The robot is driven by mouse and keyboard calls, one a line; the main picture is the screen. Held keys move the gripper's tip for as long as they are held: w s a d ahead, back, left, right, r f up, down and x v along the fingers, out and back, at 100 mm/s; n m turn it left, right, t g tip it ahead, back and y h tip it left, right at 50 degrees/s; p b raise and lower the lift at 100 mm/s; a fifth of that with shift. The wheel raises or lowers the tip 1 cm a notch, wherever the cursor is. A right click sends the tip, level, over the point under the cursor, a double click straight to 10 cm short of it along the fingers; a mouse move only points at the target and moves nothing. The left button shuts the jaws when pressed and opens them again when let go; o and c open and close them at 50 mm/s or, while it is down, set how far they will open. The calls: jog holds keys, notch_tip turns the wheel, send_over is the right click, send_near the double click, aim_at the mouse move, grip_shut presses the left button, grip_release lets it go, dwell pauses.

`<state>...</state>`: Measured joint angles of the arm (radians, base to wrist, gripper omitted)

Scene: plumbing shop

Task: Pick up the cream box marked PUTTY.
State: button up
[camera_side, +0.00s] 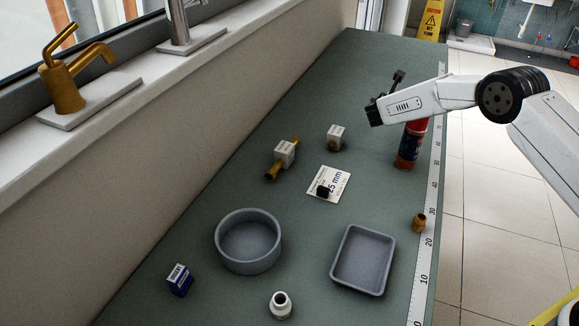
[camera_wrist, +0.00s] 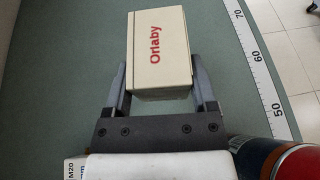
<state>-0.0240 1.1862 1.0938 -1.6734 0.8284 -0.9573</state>
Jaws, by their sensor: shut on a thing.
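In the wrist view, a cream box (camera_wrist: 160,52) sits between the two fingers of my gripper (camera_wrist: 160,82). The face turned to the camera reads "Orlaby" in red letters; no PUTTY marking shows on it. My gripper is shut on this box, with a finger at each side of its near end. In the side view, my gripper (camera_side: 373,114) is at the upper right, above the far part of the bench. I cannot make out the box there.
A red can (camera_side: 409,145) stands close below my arm; it also shows in the wrist view (camera_wrist: 275,155). A round grey bowl (camera_side: 221,246), a grey tray (camera_side: 337,262), a blue box (camera_side: 180,280), a white fitting (camera_side: 281,306) and a brass fitting (camera_side: 419,223) are nearer.

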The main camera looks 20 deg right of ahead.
jog(key=shift+r, duration=0.95)
jog(key=shift+r, duration=0.15)
